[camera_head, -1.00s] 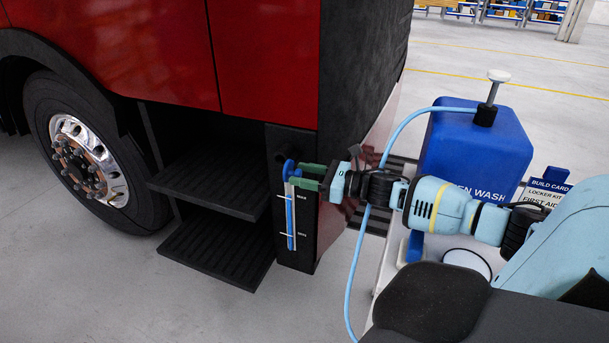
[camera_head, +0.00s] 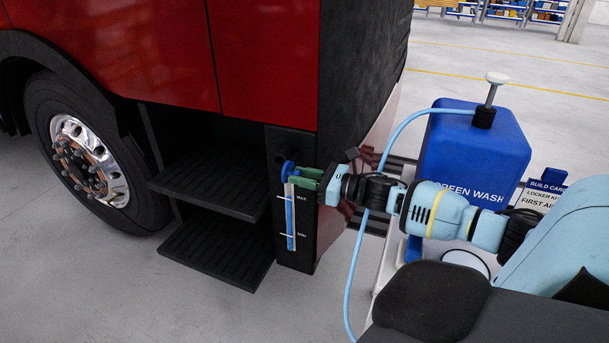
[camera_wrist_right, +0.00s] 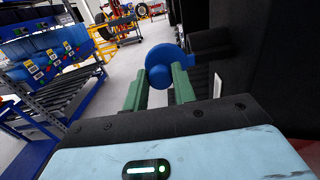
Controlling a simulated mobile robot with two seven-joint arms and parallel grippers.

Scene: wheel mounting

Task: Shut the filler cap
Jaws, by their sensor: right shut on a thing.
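The blue filler cap (camera_head: 288,169) sits at the top of the level gauge on the dark corner panel of the red truck. In the right wrist view the cap (camera_wrist_right: 163,62) is a round blue disc with a tab between the green fingers. My right gripper (camera_head: 296,177) is shut on the cap, its green fingertips on either side of the tab. It also shows in the right wrist view (camera_wrist_right: 159,86). A black filler neck (camera_wrist_right: 208,42) stands beside the cap; whether the cap covers its mouth I cannot tell. My left gripper is not in view.
The gauge strip (camera_head: 290,220) with its level marks is below the cap. Black steps (camera_head: 215,187) are to the left. A blue screen wash container (camera_head: 475,150) with a light blue hose (camera_head: 358,262) stands to the right, close to my right arm.

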